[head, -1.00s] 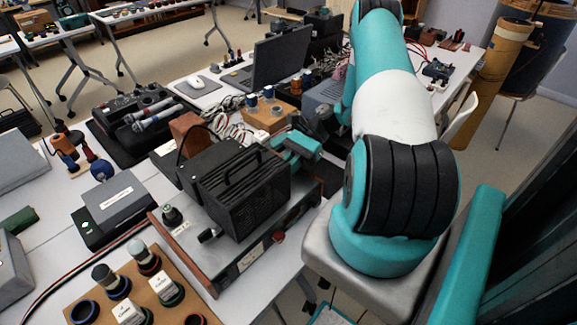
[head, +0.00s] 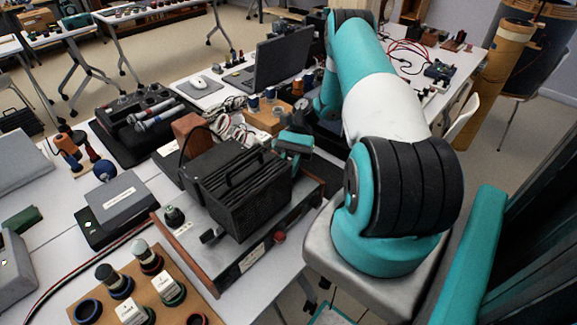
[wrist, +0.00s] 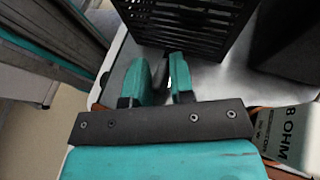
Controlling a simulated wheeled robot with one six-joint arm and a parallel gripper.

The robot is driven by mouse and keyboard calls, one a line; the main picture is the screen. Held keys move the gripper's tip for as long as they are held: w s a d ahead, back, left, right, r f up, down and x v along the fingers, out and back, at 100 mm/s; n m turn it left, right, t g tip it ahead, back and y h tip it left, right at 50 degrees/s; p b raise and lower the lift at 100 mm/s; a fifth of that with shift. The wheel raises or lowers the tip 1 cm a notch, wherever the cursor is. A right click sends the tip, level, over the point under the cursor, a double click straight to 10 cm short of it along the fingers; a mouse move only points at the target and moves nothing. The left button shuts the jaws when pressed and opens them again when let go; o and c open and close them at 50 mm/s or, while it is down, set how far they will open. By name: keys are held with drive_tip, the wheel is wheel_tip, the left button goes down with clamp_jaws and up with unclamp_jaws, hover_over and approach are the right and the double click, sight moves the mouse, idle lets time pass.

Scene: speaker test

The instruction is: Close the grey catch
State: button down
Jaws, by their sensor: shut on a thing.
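My gripper (head: 293,143) is at the far right side of the black slatted speaker box (head: 245,195). In the wrist view my gripper (wrist: 161,64) has its two teal fingers close together beside the slatted face. They are shut with a narrow gap, on what I take to be the grey catch (wrist: 160,82). Only a dark grey sliver of it shows between the fingers, so its position is hard to tell. The speaker box stands on a grey test unit (head: 190,238) with a wooden edge and a red knob.
A brown block (head: 190,130), cables and an open laptop (head: 280,57) crowd the bench behind. A wooden board (head: 185,290) with several ring sockets lies in front left.

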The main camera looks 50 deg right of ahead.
drive_tip(key=c, duration=1)
unclamp_jaws()
drive_tip(key=shift+a, duration=0.1)
wheel_tip(320, 180, up, 20)
drive_tip(key=p, duration=0.8)
